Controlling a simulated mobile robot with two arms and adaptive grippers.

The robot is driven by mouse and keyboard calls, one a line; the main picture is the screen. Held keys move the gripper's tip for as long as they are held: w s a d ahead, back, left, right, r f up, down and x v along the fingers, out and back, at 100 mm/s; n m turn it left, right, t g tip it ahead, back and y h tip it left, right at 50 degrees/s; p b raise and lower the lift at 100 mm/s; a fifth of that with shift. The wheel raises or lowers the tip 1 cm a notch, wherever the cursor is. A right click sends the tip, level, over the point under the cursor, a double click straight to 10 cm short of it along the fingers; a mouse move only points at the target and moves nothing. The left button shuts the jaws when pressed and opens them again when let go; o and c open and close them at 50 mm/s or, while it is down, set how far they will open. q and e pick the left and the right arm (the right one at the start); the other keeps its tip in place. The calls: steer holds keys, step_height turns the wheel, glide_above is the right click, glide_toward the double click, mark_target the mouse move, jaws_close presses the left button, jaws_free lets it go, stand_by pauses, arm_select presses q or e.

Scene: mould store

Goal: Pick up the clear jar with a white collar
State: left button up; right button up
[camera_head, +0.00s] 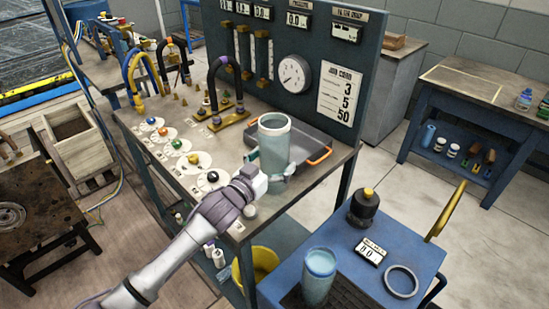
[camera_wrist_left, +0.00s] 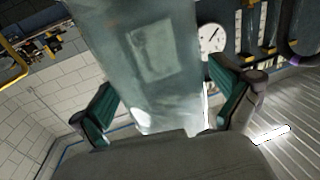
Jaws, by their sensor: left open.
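A tall translucent grey-green jar (camera_head: 274,142) stands upright at the bench's right part, beside the grey tray. In the left wrist view the jar (camera_wrist_left: 155,65) fills the middle, with a faint rectangular patch on its side. I cannot make out a white collar on it. My left gripper (camera_head: 270,168) is open around the lower part of this jar, one finger on each side. In the left wrist view the gripper's (camera_wrist_left: 160,80) green-padded fingers flank it; whether they touch it is unclear. My right gripper is not in view.
A grey tray (camera_head: 316,146) with orange handles lies behind the jar. Coloured knobs (camera_head: 176,143) and curved hoses stand left on the bench. A similar blue-topped jar (camera_head: 320,270), a black weight-like object (camera_head: 363,206) and a ring (camera_head: 401,281) are on the blue cart.

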arm_select(q)
steer(key=c, duration=1.1)
steer(key=shift+r, duration=0.2)
